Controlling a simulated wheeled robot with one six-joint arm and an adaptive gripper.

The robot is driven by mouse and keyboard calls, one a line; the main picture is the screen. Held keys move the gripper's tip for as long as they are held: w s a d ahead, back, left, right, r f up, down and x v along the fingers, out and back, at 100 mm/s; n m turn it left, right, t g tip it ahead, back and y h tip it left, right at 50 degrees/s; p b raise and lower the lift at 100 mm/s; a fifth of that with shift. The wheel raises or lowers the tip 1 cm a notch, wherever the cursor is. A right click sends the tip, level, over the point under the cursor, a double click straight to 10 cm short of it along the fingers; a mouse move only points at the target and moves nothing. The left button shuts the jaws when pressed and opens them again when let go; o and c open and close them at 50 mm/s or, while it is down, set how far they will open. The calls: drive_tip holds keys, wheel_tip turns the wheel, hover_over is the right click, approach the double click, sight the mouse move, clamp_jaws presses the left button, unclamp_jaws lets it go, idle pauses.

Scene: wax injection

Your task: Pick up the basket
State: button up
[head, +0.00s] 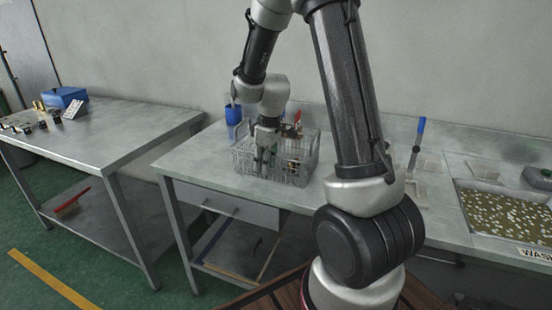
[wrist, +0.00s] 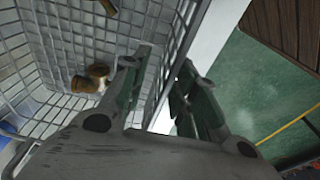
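The grey wire basket (head: 298,172) stands on the metal table in the middle of the head view. Its mesh wall and floor fill the left of the wrist view (wrist: 48,38). Small brown and pale pieces (wrist: 92,78) lie inside it. My gripper (head: 265,160) is low at the near side of the basket. In the wrist view my gripper (wrist: 162,77) has its fingers apart, the left one on the inner side of the near wall and the right one outside. A gap shows between the right finger and the wall. The fingertips' depth along the wall is hard to judge.
A blue cup (head: 233,114) stands just behind the basket. A side table (head: 120,135) with a blue box (head: 64,97) is at left. A tray of pale pieces (head: 505,215) and a blue-handled tool (head: 418,140) are at right. Bare tabletop lies left of the basket.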

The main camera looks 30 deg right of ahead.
drive_tip(key=shift+f, duration=0.75)
clamp_jaws()
